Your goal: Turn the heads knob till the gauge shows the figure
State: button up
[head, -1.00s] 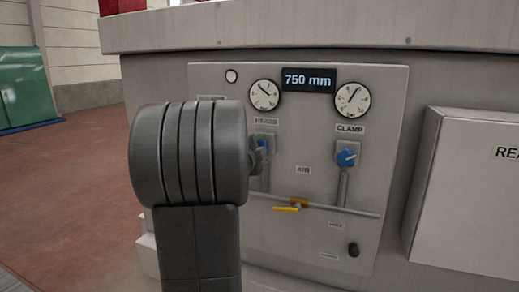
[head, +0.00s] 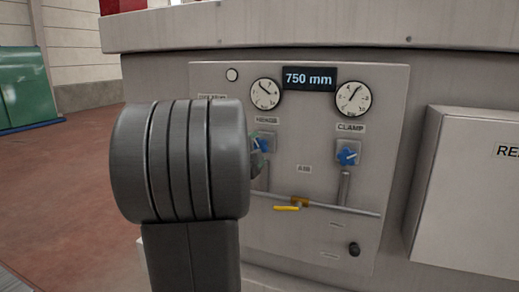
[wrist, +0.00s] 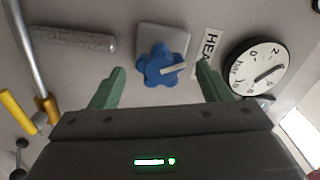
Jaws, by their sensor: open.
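The blue heads knob (wrist: 159,66) is a lobed knob with a pale pointer bar, on a square plate in the wrist view. In the head view the knob (head: 264,145) is partly hidden behind my arm. My gripper (wrist: 158,78) is open, its two green fingers on either side of the knob and apart from it. The heads gauge (wrist: 257,68) is a white dial with a dark needle, next to the HEADS label (wrist: 207,52). The gauge also shows in the head view (head: 266,94); its figure is too small to read surely.
To the right are the clamp gauge (head: 353,98) and the blue clamp knob (head: 347,155). A display (head: 309,79) reads 750 mm. A pipe with a yellow lever (head: 287,208) and a black knob (head: 354,249) sit lower. A grey box (head: 465,190) juts out at right.

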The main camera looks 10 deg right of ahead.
aim_at(259, 147)
jog(key=v, duration=1)
jog(key=shift+s+a+b, duration=0.2)
jog(key=shift+b, duration=0.15)
jog(key=shift+w+d, duration=0.1)
jog(key=p+x, duration=0.1)
jog(key=x, duration=1.2)
jog(key=shift+w+d, duration=0.2)
jog(key=shift+w, duration=0.1)
jog(key=shift+s+a, duration=0.1)
jog(key=shift+s, duration=0.05)
